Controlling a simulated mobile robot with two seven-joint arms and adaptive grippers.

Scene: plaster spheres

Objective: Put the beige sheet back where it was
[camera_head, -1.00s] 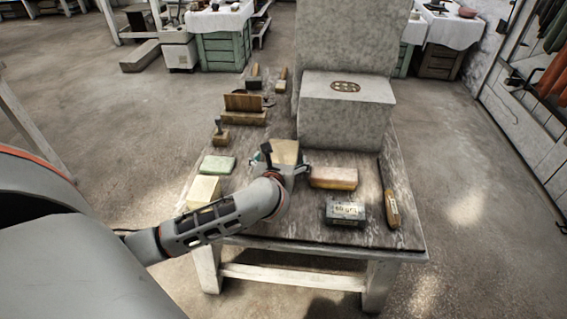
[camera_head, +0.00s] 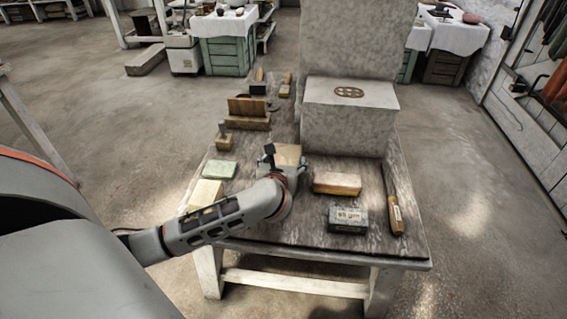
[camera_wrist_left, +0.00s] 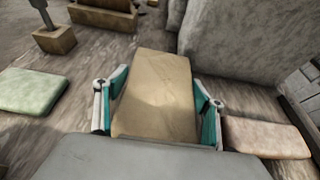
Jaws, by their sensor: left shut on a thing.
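The beige sheet (camera_wrist_left: 158,95) is a tan block-like piece lying between the fingers of my left gripper (camera_wrist_left: 157,112) in the left wrist view. The gripper is shut on it, with one teal-lined finger along each side. In the head view the far part of the beige sheet (camera_head: 287,154) shows beyond my left gripper (camera_head: 285,164), over the front middle of the wooden table (camera_head: 285,238). The wrist hides its near part. I cannot tell whether the sheet touches the table top. My right gripper is not in view.
A green pad (camera_head: 220,170) and a cream block (camera_head: 205,194) lie left of the gripper. An orange-beige block (camera_head: 337,184), a dark grey block (camera_head: 347,220) and a wood-handled tool (camera_head: 394,205) lie right. A grey stone block (camera_head: 350,118) stands behind. A wooden rack (camera_head: 248,112) stands at back left.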

